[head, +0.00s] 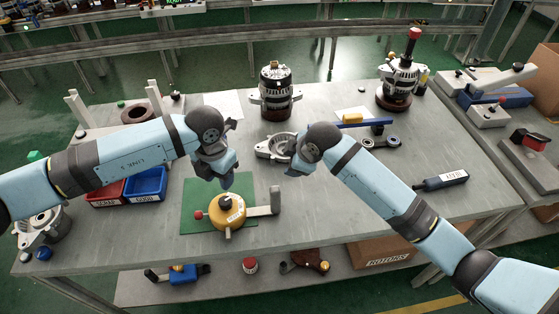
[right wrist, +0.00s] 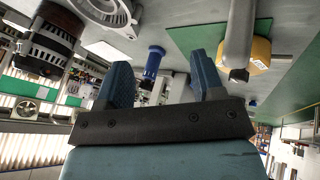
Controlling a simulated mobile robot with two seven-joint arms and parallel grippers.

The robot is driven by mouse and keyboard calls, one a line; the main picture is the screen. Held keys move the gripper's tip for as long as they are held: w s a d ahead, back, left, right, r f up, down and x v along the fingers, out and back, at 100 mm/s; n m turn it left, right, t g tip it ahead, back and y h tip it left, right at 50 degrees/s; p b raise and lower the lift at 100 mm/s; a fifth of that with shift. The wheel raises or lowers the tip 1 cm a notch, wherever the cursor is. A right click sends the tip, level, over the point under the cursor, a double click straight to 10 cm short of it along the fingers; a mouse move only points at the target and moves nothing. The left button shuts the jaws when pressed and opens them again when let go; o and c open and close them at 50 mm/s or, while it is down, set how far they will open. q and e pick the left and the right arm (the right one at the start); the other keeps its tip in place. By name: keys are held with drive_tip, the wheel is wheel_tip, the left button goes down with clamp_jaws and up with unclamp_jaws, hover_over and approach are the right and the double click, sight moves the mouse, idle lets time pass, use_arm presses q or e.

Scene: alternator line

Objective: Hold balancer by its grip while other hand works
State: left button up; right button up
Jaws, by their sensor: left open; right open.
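The yellow round balancer (head: 228,212) with a dark top, a red knob on its left and a white label sits on the green mat (head: 190,222) near the table's front. A grey L-shaped bar (head: 262,208) reaches out to its right. In the right wrist view the yellow body (right wrist: 260,55) shows at the upper right, partly behind a grey bar. My left gripper (head: 227,182) is open just above the balancer, apart from it as far as I can tell. My right gripper (head: 294,171) is open and empty, right of and behind the balancer; its fingers (right wrist: 160,68) show apart in the wrist view.
Red (head: 106,193) and blue (head: 146,184) bins stand left of the mat. A grey housing (head: 272,148) lies behind my right gripper. An alternator (head: 276,92) stands at the back, another (head: 398,82) at the back right. The table's front right is mostly clear.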

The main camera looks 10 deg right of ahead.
sight(279, 196)
drive_tip(key=s+a+r+n+g+h, duration=0.1)
drive_tip(key=s+a+r+g, duration=0.1)
drive_tip(key=s+a+r+n+g+h, duration=0.1)
drive_tip(key=s+a+r+n+g, duration=0.1)
drive_tip(key=a+r, duration=0.1)
drive_tip(key=shift+s+r+g, duration=0.1)
drive_tip(key=shift+s+g, duration=0.05)
drive_tip(key=shift+g, duration=0.25)
drive_tip(key=shift+g+h, duration=0.3)
drive_tip(key=shift+h, duration=0.2)
drive_tip(key=f, duration=1.3)
drive_tip(key=shift+s+f, duration=0.15)
drive_tip(key=shift+s, duration=0.25)
